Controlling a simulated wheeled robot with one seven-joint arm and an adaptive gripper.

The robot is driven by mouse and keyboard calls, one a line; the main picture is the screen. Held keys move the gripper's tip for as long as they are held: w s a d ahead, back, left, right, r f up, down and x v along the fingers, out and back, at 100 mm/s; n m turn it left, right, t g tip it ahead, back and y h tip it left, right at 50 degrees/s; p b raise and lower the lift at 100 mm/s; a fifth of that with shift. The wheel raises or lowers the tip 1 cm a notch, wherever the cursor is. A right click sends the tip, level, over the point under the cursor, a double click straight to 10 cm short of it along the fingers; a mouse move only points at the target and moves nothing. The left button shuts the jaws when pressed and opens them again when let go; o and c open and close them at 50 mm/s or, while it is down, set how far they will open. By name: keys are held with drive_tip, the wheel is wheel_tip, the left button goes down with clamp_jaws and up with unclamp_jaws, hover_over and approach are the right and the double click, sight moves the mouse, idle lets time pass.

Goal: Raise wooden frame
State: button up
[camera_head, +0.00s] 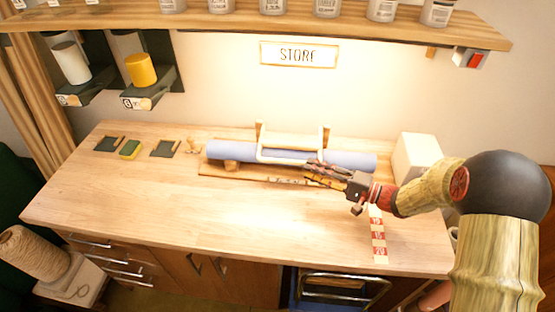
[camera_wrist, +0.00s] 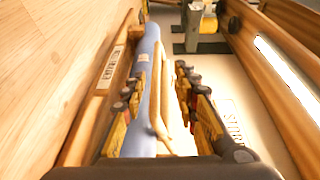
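The pale wooden frame (camera_head: 284,160) is a thin bent bar crossing a blue roll (camera_head: 230,150), with two uprights behind the roll. The roll lies lengthwise on a wooden base board (camera_head: 212,170). My gripper (camera_head: 312,169) is at the right part of the frame, at the front of the roll. In the wrist view my gripper (camera_wrist: 159,76) has its fingers apart. The frame's bar (camera_wrist: 156,115) and the blue roll (camera_wrist: 148,60) appear between the fingers; I cannot tell whether either finger touches the bar. My fingers hide the frame's right front corner in the head view.
A white block (camera_head: 417,157) stands right of the roll. Red-and-white number cards (camera_head: 378,235) lie near the front right. A shelf of jars (camera_head: 250,25) hangs above. The table's front middle is clear.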

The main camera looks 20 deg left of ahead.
sight(291, 162)
drive_tip(key=shift+t, duration=0.3)
drive_tip(key=w+a, duration=0.1)
drive_tip(key=a, duration=0.1)
drive_tip(key=a+b, duration=0.1)
drive_tip(key=a, duration=0.2)
drive_tip(key=w+a+f, duration=0.1)
drive_tip(key=a, duration=0.2)
drive_tip(key=shift+w+a, duration=0.2)
drive_tip(key=shift+w, duration=0.1)
drive_tip(key=shift+c, duration=0.6)
clamp_jaws()
